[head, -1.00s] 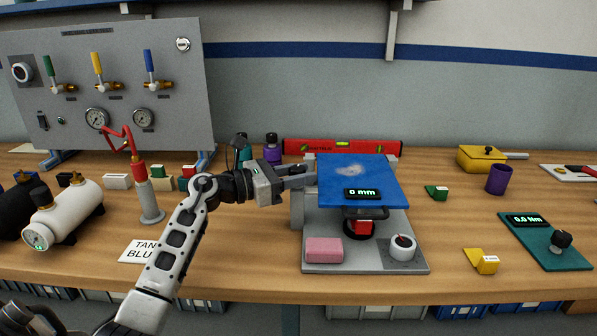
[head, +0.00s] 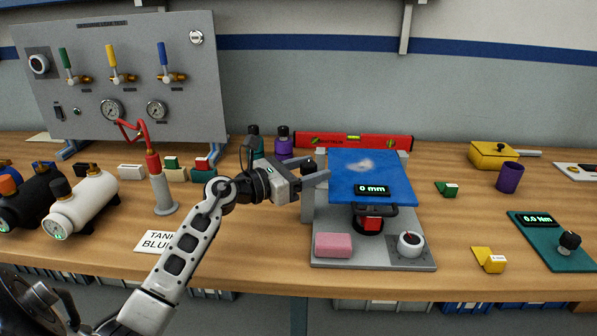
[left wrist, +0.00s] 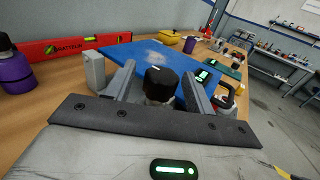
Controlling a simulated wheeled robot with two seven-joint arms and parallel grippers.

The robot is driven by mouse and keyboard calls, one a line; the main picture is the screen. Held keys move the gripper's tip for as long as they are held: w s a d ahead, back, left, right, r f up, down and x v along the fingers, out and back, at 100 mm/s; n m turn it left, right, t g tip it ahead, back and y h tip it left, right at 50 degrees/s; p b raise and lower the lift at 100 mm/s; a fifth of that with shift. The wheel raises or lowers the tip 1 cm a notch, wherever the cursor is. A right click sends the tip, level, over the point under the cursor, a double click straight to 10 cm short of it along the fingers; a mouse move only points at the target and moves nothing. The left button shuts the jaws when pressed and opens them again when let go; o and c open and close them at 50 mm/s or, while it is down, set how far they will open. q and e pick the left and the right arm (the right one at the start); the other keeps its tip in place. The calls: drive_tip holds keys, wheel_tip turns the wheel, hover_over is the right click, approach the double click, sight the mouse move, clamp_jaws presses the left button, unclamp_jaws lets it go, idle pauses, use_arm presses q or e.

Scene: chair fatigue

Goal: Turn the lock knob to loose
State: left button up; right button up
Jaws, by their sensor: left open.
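The lock knob appears to be the black knob with a small white mark in the left wrist view (left wrist: 160,82); in the head view (head: 308,165) it shows small at the left of the blue seat plate (head: 365,172). My left gripper (head: 314,174) is open beside the plate's left edge. In the left wrist view its two fingers (left wrist: 158,76) stand on either side of the black knob. I cannot tell if either finger touches it. No loose or tight label is readable. My right gripper is not in view.
The grey base plate (head: 340,262) carries a pink block (head: 333,245), a white dial (head: 410,243) and a red part under the seat plate. A red level (head: 350,141) lies behind. A red-topped post (head: 164,195) and white tank (head: 82,205) stand left.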

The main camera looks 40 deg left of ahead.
use_arm(q)
drive_tip(key=b+v, duration=0.4)
drive_tip(key=v, duration=1.2)
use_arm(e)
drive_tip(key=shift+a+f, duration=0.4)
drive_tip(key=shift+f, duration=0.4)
use_arm(q)
drive_tip(key=shift+d, duration=0.1)
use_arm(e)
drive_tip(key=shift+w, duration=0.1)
